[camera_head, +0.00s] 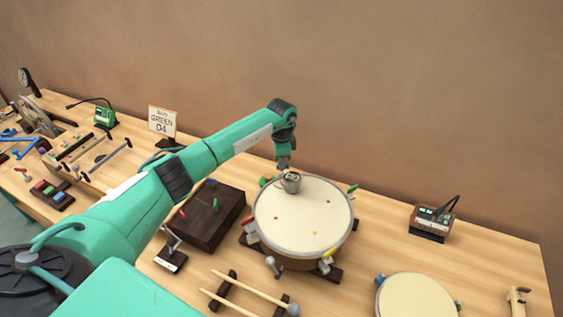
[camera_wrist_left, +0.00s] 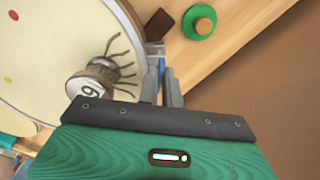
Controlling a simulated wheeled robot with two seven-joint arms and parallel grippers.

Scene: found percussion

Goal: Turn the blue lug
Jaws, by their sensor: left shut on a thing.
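The large drum (camera_head: 305,218) has a cream head and coloured lugs around its rim; its head also shows in the left wrist view (camera_wrist_left: 50,45). My left gripper (camera_head: 285,166) is at the drum's far edge. In the left wrist view the gripper's fingers (camera_wrist_left: 162,88) are shut on the blue lug (camera_wrist_left: 163,68), beside the drum rim. Only a narrow strip of blue shows between the fingers. In the head view the blue lug is hidden behind the gripper and a small grey pot. My right gripper is not in view.
The small pot (camera_head: 291,183) with dark wiry strands stands on the drum head, close to the gripper; it shows in the wrist view (camera_wrist_left: 92,80). A dark box (camera_head: 210,215) stands left of the drum, mallets (camera_head: 245,295) in front, a smaller drum (camera_head: 416,297) right.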

